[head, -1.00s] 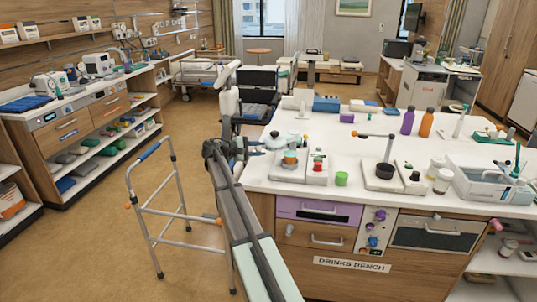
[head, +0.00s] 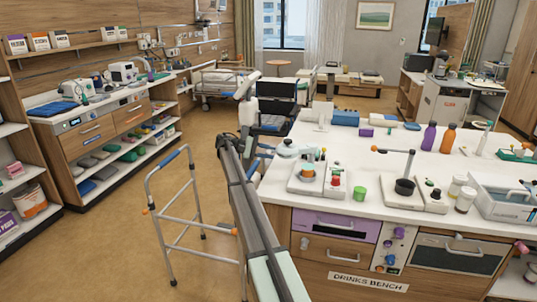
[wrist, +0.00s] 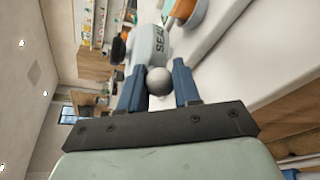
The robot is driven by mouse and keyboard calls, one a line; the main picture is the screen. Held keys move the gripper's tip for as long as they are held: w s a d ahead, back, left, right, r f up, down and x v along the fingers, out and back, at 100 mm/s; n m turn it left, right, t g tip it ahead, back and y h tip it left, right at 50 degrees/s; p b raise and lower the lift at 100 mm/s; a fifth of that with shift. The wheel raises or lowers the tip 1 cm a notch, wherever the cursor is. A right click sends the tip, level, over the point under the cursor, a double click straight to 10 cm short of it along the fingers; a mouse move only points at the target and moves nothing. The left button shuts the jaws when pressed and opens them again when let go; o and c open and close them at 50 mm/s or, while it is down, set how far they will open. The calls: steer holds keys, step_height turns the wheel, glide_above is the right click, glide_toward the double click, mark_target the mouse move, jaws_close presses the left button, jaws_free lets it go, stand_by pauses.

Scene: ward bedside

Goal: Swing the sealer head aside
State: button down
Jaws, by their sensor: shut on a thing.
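The sealer stands at the near left of the white bench. Its pale round head (head: 291,149) is behind and left of an orange-topped cup (head: 308,172) on the sealer's base (head: 316,187). In the wrist view the grey head (wrist: 151,45) carries partly hidden lettering, and a grey ball knob (wrist: 159,81) sticks out toward me. My gripper (wrist: 158,84) is shut on this knob, with one blue finger on each side. In the head view my gripper (head: 264,150) is small and partly hidden by my arm.
A red knob (head: 336,181) and a green cup (head: 360,193) are right of the sealed cup. A stand with a black cup (head: 405,187) is further right. A walking frame (head: 180,215) stands on the floor left of my arm. A wheelchair (head: 275,105) is behind.

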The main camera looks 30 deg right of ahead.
steer(key=shift+s+f, duration=0.15)
steer(key=c, duration=0.8)
jaws_free()
steer(key=shift+c, duration=0.2)
steer(key=v, duration=1.2)
